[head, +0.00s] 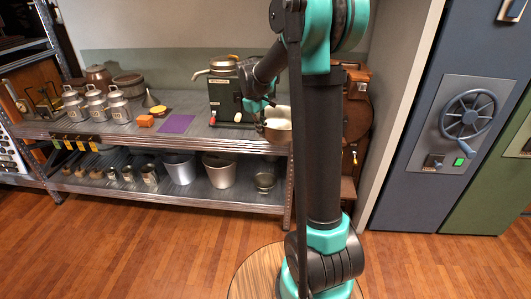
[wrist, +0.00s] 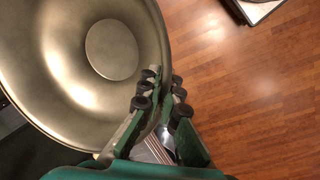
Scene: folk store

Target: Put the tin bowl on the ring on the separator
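The tin bowl (wrist: 60,75) fills the upper left of the wrist view, its hollow inside facing the camera. In the head view it shows as a pale bowl (head: 279,131) at the shelf's front right, partly hidden by my arm. My gripper (wrist: 165,82) has its fingertips close together on either side of the bowl's rim, and appears shut on it. In the head view my gripper (head: 257,105) is beside the dark green machine (head: 228,98), which looks like the separator. A metal top piece (head: 222,63) sits on it. I cannot make out the ring clearly.
Pots stand on the lower shelf (head: 205,197). A wooden cabinet (head: 357,130) is right of the shelves. Open wooden floor lies in front.

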